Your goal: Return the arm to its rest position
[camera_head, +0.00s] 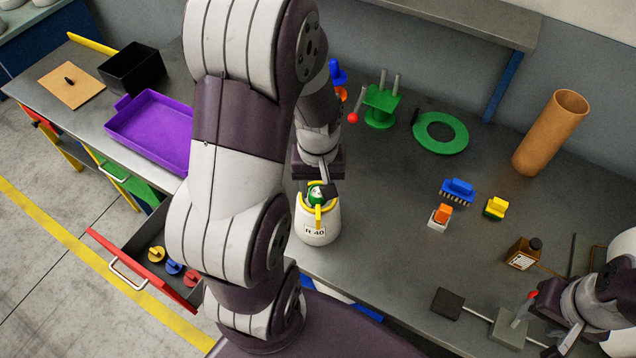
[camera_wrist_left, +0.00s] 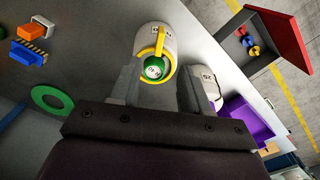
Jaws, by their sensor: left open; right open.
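My left arm comes down through the middle of the head view. Its gripper (camera_head: 316,187) is open, just above a white jar (camera_head: 317,232) labelled R 40. The jar has a yellow rim and yellow handle, with a round green item in its mouth. In the left wrist view the open fingers (camera_wrist_left: 160,88) point towards this jar (camera_wrist_left: 150,40) and its green item (camera_wrist_left: 153,68). I cannot tell whether they touch it. My right gripper (camera_head: 550,308) is at the lower right of the head view, open, partly hidden by its own arm.
A second white jar (camera_wrist_left: 205,75) stands close by the left gripper. A purple tray (camera_head: 150,128) and an open red-fronted drawer (camera_head: 127,262) with bobbins lie left.

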